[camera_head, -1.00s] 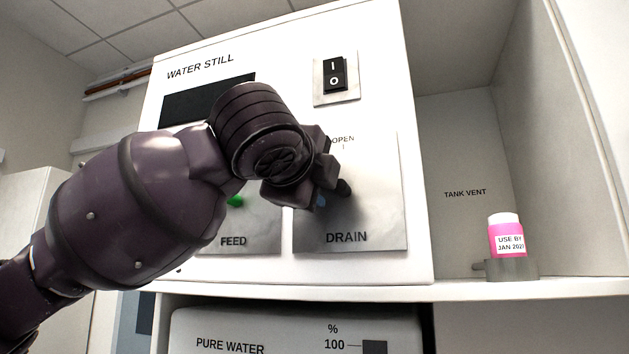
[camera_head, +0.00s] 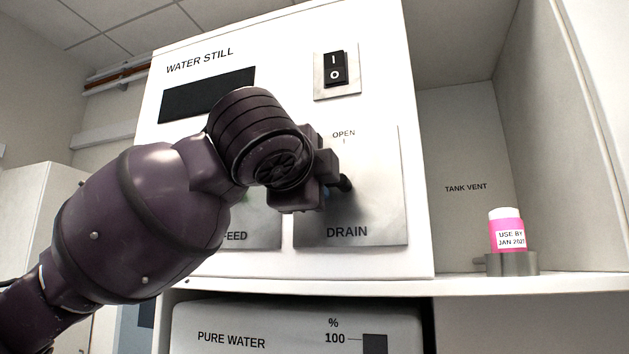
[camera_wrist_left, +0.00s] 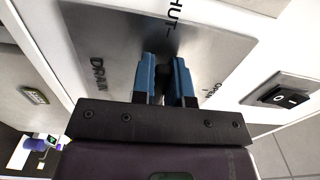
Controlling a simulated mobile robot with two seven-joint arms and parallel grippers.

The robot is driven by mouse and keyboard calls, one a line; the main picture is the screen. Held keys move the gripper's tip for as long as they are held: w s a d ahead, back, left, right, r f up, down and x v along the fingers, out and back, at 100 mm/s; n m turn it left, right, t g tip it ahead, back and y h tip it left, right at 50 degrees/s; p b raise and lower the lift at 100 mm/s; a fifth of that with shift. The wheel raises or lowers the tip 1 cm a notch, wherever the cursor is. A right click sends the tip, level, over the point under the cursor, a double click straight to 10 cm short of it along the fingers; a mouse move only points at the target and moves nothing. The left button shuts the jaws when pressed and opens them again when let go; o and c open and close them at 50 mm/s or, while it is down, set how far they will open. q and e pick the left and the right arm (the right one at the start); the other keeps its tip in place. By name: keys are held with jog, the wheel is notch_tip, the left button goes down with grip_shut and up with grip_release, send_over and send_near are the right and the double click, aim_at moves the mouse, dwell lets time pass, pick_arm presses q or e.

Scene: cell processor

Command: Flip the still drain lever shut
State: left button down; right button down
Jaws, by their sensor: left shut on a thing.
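The drain lever is a dark handle (camera_head: 345,184) on a metal plate (camera_head: 375,215) labelled DRAIN, on the front of the white water still (camera_head: 290,60). My left gripper (camera_head: 326,192) is at the lever, and its wrist hides much of the plate. In the left wrist view my gripper (camera_wrist_left: 166,72) has its two blue fingers on either side of the dark lever (camera_wrist_left: 165,82), shut on it. The SHUT mark (camera_wrist_left: 175,18) lies beyond the fingertips there, and the OPEN mark (camera_wrist_left: 209,94) is to their right. My right gripper is not in view.
A rocker switch (camera_head: 336,70) is above the drain plate. The FEED panel (camera_head: 250,236) is to its left, partly behind my arm. A pink bottle (camera_head: 507,234) stands in a grey holder on the shelf at right. A pure water tank (camera_head: 260,330) is below.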

pick_arm(q)
jog(key=c, duration=1.1)
grip_release()
jog(key=shift+s, duration=0.25)
jog(key=b+v, duration=0.1)
jog(key=v, duration=0.9)
jog(key=shift+s+a, duration=0.1)
jog(key=shift+s, duration=0.1)
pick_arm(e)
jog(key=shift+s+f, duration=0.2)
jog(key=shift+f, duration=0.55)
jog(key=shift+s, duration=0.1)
